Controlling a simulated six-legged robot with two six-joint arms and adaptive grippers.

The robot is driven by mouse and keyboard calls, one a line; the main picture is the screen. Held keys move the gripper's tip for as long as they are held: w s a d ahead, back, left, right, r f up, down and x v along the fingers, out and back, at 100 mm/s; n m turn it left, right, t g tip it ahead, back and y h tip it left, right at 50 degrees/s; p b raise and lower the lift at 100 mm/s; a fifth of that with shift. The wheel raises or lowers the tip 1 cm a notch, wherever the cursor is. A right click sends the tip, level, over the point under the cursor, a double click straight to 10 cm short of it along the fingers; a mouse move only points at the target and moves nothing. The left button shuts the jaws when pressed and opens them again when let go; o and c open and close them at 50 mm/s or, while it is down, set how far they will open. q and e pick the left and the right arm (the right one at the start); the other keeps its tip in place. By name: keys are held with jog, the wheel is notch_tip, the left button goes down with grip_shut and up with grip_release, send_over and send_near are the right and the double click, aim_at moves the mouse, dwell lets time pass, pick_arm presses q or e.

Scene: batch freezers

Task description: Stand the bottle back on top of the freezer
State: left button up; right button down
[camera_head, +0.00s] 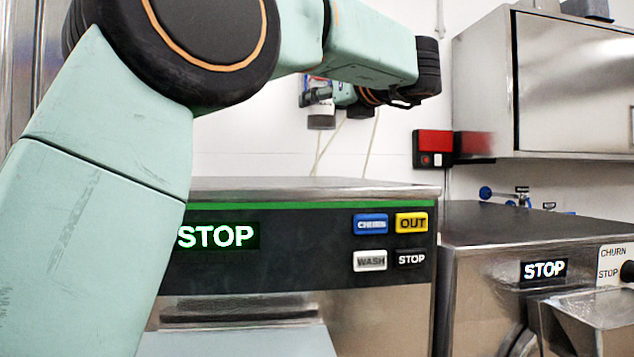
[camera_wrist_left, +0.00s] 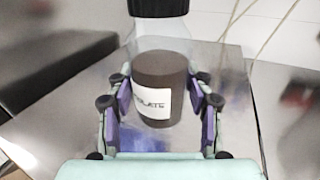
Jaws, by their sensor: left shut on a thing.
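The bottle (camera_wrist_left: 159,75) is clear, with a black cap, dark brown contents and a pale label ending in "OLATE". In the left wrist view my left gripper (camera_wrist_left: 160,100) is shut on its lower, brown part, one finger on each side. In the head view the gripper (camera_head: 322,97) is small and partly hidden by my arm. The bottle's lower end (camera_head: 321,122) shows just below it, above the line of the freezer top. The freezer (camera_head: 300,187) is the steel machine in the middle, with a flat top and a lit STOP display. My right gripper is out of view.
A second, lower steel machine (camera_head: 540,222) stands at the right. A steel cabinet (camera_head: 575,85) hangs above it. A red switch box (camera_head: 432,141) and thin cables (camera_head: 371,145) are on the white wall. The visible freezer top is clear.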

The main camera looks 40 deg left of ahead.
aim_at(330, 118)
pick_arm(q)
jog(key=f, duration=0.1)
jog(key=d+f, duration=0.1)
jog(key=f, duration=0.1)
jog(key=shift+s+d+f, duration=0.15)
jog(key=shift+d+f, duration=0.1)
jog(key=f, duration=0.5)
jog(key=shift+a+f, duration=0.1)
jog(key=shift+a, duration=0.3)
jog(key=shift+d+f, duration=0.35)
jog(key=shift+f, duration=0.05)
jog(key=shift+a+f, duration=0.1)
jog(key=shift+a, duration=0.15)
jog(key=o, duration=0.8)
jog(key=shift+a+f, duration=0.15)
jog(key=shift+f, duration=0.05)
jog(key=o, duration=0.3)
jog(key=shift+r, duration=0.1)
jog(key=shift+o, duration=0.8)
jog(key=shift+d+r, duration=0.1)
jog(key=shift+d, duration=0.2)
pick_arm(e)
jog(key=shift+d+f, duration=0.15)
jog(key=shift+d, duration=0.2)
